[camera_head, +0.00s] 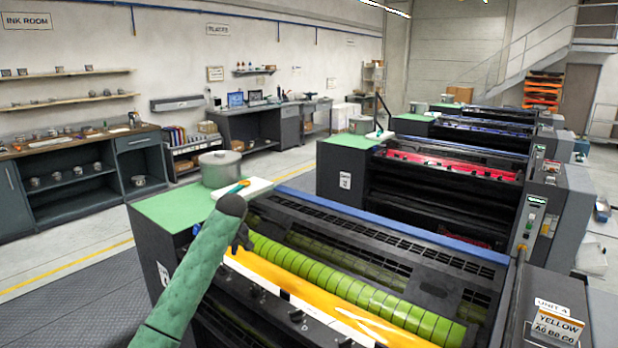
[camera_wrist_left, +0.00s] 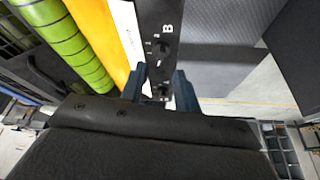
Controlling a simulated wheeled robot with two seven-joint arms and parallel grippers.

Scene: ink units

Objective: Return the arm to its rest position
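My left arm, in a green sleeve, comes in from the bottom left in the head view. Its dark gripper (camera_head: 241,238) is over the near left end of the yellow ink unit. In the left wrist view the two dark blue fingers (camera_wrist_left: 162,82) stand apart. A dark strip marked B, with small knobs (camera_wrist_left: 158,45), shows between and beyond them. Whether the fingers touch it I cannot tell. No loose thing shows in the gripper. My right gripper is in neither view.
The green roller (camera_head: 350,287) and yellow ink area (camera_head: 310,291) lie close to the gripper. A grey pot (camera_head: 220,168) stands on the unit's green top (camera_head: 170,208). The patterned floor (camera_head: 75,290) at left is clear.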

